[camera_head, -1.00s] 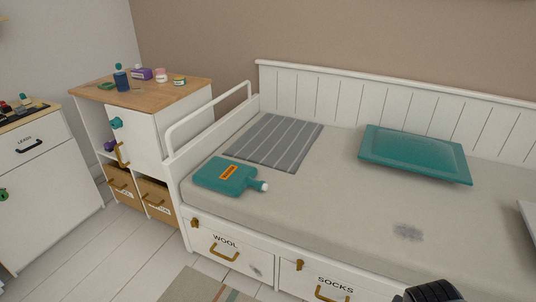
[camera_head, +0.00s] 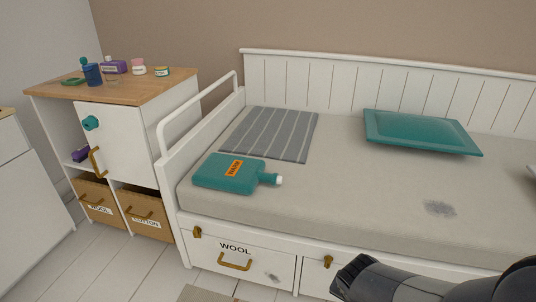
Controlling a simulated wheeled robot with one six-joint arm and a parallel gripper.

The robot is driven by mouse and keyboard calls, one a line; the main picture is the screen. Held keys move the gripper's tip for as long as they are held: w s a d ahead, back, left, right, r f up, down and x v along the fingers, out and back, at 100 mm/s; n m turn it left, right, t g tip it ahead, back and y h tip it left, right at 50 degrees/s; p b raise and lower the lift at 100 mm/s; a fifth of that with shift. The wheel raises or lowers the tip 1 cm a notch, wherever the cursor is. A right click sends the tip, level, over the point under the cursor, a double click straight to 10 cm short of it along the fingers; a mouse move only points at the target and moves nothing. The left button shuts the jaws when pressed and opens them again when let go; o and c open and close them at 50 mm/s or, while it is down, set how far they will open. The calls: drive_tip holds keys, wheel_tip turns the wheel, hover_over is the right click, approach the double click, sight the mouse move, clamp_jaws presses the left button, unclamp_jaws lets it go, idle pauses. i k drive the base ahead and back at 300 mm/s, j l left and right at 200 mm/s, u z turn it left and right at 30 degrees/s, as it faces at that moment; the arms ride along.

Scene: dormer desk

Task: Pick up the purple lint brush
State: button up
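A small purple object (camera_head: 80,154) lies in the open shelf space at the left of the wooden-topped cabinet, beside its white door. It may be the lint brush, but it is too small and partly hidden to tell. A purple labelled container (camera_head: 113,67) stands on the cabinet top. A dark part of my own arm shows at the bottom right, in front of the bed. My gripper's fingers cannot be made out in this view, and I see nothing held.
The cabinet (camera_head: 150,88) has a blue bottle (camera_head: 92,75) and small jars on top, with labelled baskets (camera_head: 147,211) below. The bed (camera_head: 330,199) carries a teal hot-water bottle (camera_head: 226,174), a grey striped cloth (camera_head: 270,133) and a teal pillow (camera_head: 420,132). Floor shows before the cabinet.

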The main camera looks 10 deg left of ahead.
sight(79, 155)
drive_tip(key=j, duration=0.5)
drive_tip(key=i+j+u, duration=0.15)
drive_tip(key=j, duration=0.9)
drive_tip(key=j+u, duration=0.1)
drive_tip(key=j, duration=0.4)
drive_tip(key=i+j+u, duration=0.1)
drive_tip(key=j, duration=0.4)
drive_tip(key=i+j+u, duration=0.1)
drive_tip(key=i+j, duration=0.2)
drive_tip(key=j, duration=0.25)
drive_tip(key=i+j, duration=0.3)
drive_tip(key=j, duration=0.2)
drive_tip(key=i+j+u, duration=0.15)
drive_tip(key=i+j, duration=0.15)
drive_tip(key=j, duration=0.25)
drive_tip(key=i+j, duration=0.3)
drive_tip(key=j, duration=0.2)
drive_tip(key=i+j+u, duration=0.1)
drive_tip(key=i+j, duration=0.25)
drive_tip(key=i, duration=0.05)
